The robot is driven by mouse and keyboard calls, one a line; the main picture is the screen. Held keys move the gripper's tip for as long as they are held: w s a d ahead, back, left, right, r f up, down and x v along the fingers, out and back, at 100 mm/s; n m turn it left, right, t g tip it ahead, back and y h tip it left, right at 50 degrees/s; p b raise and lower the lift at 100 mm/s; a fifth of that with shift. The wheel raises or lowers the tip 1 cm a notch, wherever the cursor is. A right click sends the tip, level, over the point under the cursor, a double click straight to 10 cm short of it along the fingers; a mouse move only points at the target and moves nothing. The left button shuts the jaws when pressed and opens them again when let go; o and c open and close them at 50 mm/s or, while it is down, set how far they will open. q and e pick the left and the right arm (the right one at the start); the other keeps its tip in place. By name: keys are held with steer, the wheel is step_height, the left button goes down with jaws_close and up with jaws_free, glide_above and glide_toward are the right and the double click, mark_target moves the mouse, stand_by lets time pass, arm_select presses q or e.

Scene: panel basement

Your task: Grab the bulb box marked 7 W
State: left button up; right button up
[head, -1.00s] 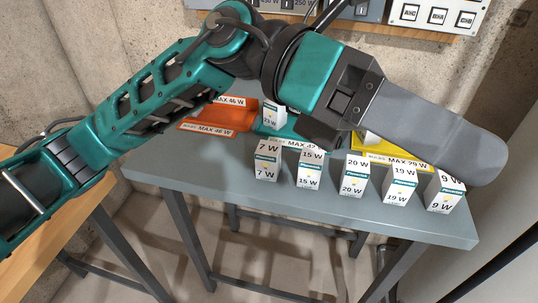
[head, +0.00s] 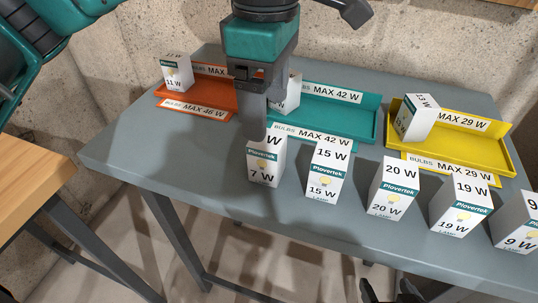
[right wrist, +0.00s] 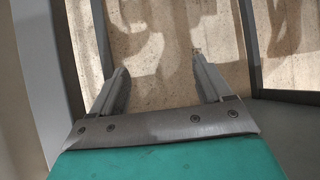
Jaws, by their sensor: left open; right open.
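The bulb box marked 7 W (head: 265,170) is a white carton with a green Plovertek band, upright near the table's front edge, leftmost in the front row. My left gripper (head: 256,122) points down over it in the head view. A finger overlaps the box's upper left and hides part of its upper mark; contact cannot be told. The jaws are open, though their gap is seen edge-on. My right gripper (right wrist: 160,65) is open and empty in the right wrist view, over bare floor.
The 15 W box (head: 325,170) stands close right of it, then the 20 W (head: 392,188), 19 W (head: 460,208) and 9 W (head: 517,225) boxes. Orange (head: 195,108), teal (head: 365,118) and yellow (head: 490,150) trays lie behind on the grey table (head: 150,145). The table's left front is clear.

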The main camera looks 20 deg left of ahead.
mark_target(267, 151)
arm_select(q)
step_height(267, 151, down, 4)
steer(key=shift+r, duration=0.25)
steer(key=shift+s+d+f+b, duration=0.1)
steer(key=shift+s+f+b, duration=0.1)
steer(key=shift+f, duration=1.15)
steer(key=shift+s+d+f+b, duration=0.1)
steer(key=shift+f+b, duration=0.05)
steer(key=shift+f, duration=1.15)
steer(key=shift+c, duration=0.4)
steer(key=c, duration=1)
steer(key=shift+o, duration=0.2)
steer(key=shift+r, duration=0.15)
